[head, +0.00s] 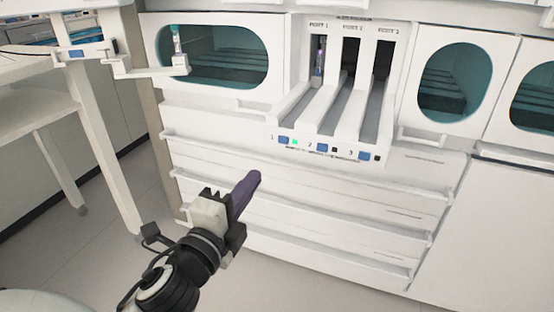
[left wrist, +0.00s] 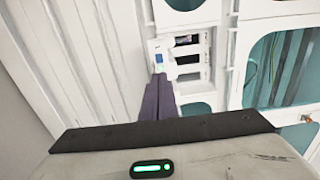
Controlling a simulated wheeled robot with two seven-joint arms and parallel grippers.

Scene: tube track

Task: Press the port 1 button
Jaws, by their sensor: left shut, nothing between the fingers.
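The port 1 button (head: 284,140) is a small blue square on the front edge of the white three-port unit, beside the numeral 1. A lit green light (head: 295,142) sits just right of it. My left gripper (head: 255,177) has purple fingers, shut and empty, and shows below and left of the button, apart from it in the picture. In the left wrist view, the shut fingers (left wrist: 160,78) point toward the white port unit (left wrist: 206,58), where a blue patch shows near the tips. My right gripper is not in view.
The port 2 button (head: 322,147) and port 3 button (head: 364,155) have dark lights. A tube (head: 319,60) stands in port 1's channel. Another tube (head: 177,42) stands on a white bracket at the left. Drawer fronts with protruding rails (head: 300,195) lie below the unit.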

